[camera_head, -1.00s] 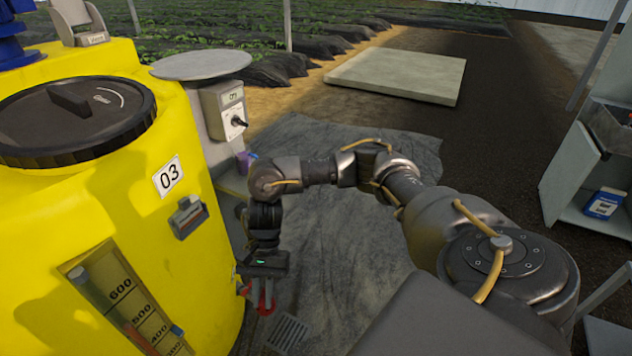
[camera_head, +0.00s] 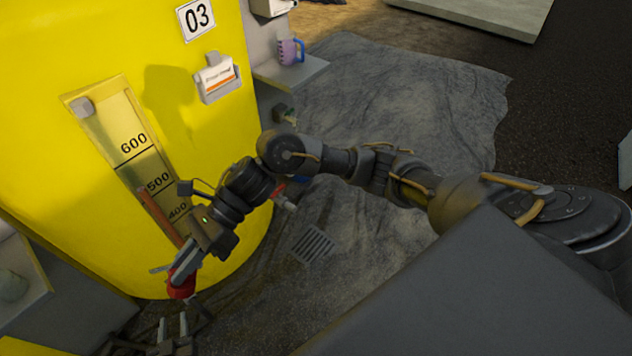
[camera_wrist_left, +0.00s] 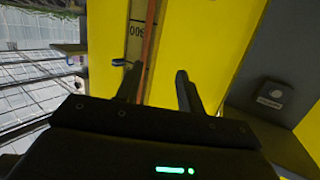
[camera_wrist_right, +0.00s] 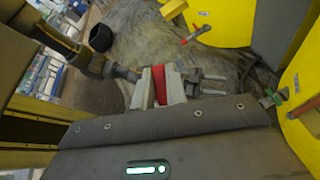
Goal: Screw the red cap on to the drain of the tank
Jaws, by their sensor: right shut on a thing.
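The red cap (camera_head: 181,287) is in my right gripper (camera_head: 184,266), in front of the yellow tank (camera_head: 215,130) below its level gauge. In the right wrist view the red cap (camera_wrist_right: 160,84) shows between the two closed pale fingers. My left gripper (camera_head: 174,328) is just below it, fingers apart and empty. In the left wrist view its open fingers (camera_wrist_left: 158,88) face the tank and gauge. A fitting with red and pale parts (camera_head: 284,196), seemingly the drain, sticks out low on the tank's right side, partly behind my right arm. The cap is apart from it.
A floor grate (camera_head: 313,244) lies right of the tank on a dark ground sheet (camera_head: 400,100). A shelf with a purple mug (camera_head: 290,51) stands behind the tank. A grey cabinet (camera_head: 60,290) is at lower left. The sheet right of the grate is clear.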

